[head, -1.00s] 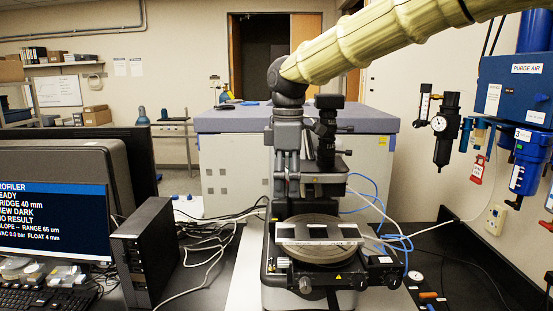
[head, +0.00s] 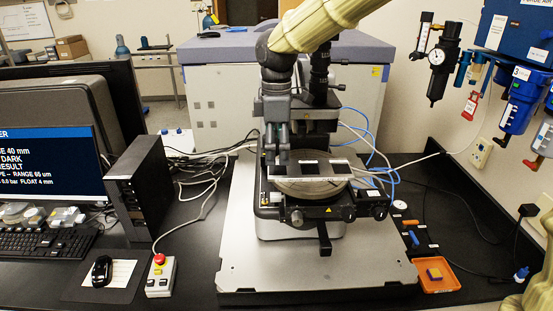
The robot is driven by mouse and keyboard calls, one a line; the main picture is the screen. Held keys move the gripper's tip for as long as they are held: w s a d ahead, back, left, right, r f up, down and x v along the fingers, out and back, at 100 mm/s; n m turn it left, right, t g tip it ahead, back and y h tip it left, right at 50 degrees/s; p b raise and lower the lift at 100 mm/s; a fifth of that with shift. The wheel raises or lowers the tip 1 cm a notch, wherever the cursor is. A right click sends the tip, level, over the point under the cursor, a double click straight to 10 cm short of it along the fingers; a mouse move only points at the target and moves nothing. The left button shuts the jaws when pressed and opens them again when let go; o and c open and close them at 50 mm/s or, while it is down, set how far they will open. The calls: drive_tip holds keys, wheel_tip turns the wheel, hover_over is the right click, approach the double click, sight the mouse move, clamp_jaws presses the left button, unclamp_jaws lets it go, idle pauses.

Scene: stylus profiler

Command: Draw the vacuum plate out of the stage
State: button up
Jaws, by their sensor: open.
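The vacuum plate (head: 330,178) appears to be the pale flat piece with dark rectangles and a printed front edge. It lies across the top of the round stage (head: 306,190) of the profiler. My gripper (head: 279,160) is dark grey, points down and is open. Its lower end overlaps the left end of the plate in the head view. The fingertips are small and dark against the instrument, so I cannot tell whether they touch the plate.
The profiler's dark head (head: 320,115) stands close behind and right of my gripper. A control box with a red button (head: 160,274) sits front left. An orange tray (head: 436,275) lies front right. The grey base slab (head: 290,265) is mostly bare in front.

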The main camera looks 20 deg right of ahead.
sight(276, 168)
drive_tip(key=f, duration=0.1)
drive_tip(key=f+p, duration=0.1)
drive_tip(key=f, duration=0.2)
drive_tip(key=shift+w+f+p, duration=0.25)
drive_tip(key=shift+w+p, duration=0.05)
drive_tip(key=shift+w, duration=0.05)
drive_tip(key=shift+s+f, duration=0.25)
drive_tip(key=shift+f, duration=0.15)
drive_tip(key=shift+w+f, duration=0.1)
drive_tip(key=c, duration=1.8)
drive_tip(key=shift+o, duration=0.2)
drive_tip(key=shift+r, duration=0.8)
drive_tip(key=shift+r, duration=1.35)
